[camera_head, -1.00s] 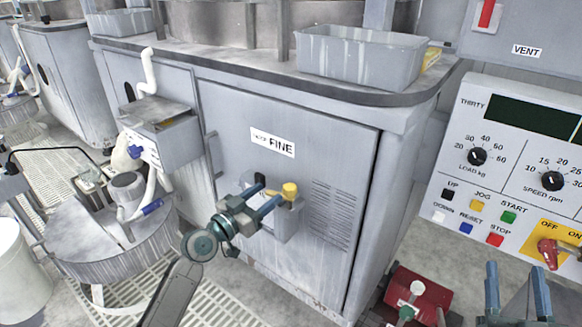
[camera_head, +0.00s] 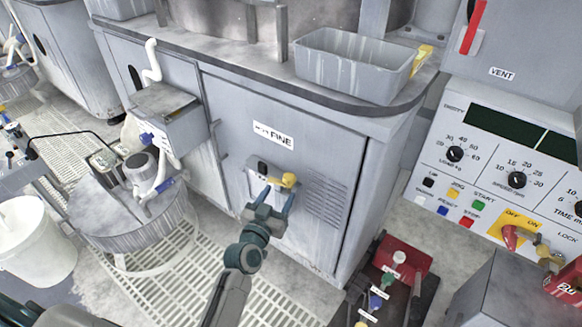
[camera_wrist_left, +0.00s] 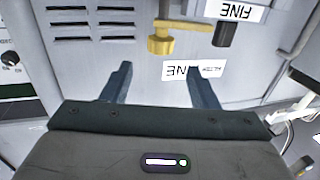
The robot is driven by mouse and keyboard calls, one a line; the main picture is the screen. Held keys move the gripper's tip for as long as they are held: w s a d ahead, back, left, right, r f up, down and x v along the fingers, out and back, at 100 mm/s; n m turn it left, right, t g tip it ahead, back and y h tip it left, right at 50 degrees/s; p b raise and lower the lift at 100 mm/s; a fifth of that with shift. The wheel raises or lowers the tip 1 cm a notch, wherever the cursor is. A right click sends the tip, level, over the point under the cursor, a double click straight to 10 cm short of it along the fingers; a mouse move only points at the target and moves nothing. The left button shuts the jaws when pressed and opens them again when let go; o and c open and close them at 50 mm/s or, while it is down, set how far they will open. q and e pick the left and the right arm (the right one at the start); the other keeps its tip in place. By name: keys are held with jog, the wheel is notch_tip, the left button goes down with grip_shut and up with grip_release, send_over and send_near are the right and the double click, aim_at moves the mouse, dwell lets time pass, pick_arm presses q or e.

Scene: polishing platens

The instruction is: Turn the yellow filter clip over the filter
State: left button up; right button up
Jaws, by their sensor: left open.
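The yellow filter clip (camera_head: 289,179) sits on a small grey housing on the front of the cabinet marked FINE. In the left wrist view the clip (camera_wrist_left: 163,44) has a round yellow knob and a yellow arm reaching right toward a short black cylinder (camera_wrist_left: 226,34). That cylinder also shows in the head view (camera_head: 262,167); I cannot tell if it is the filter. My left gripper (camera_head: 277,196) is open and empty in front of the housing. In the left wrist view its fingers (camera_wrist_left: 158,72) are apart, with the clip beyond them. My right gripper is out of view.
The grey cabinet (camera_head: 235,125) carries a grey tub (camera_head: 352,75) on top. A control panel (camera_head: 480,150) stands at the right. A red device (camera_head: 400,258) is on the floor below. A drum (camera_head: 130,215) and a white bucket (camera_head: 32,240) stand at the left.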

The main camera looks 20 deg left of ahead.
aim_at(291, 173)
pick_arm(q)
jog(key=w, duration=0.6)
jog(key=w+p, duration=0.1)
jog(key=w, duration=0.2)
jog(key=shift+d, duration=0.4)
jog(key=shift+w, duration=0.55)
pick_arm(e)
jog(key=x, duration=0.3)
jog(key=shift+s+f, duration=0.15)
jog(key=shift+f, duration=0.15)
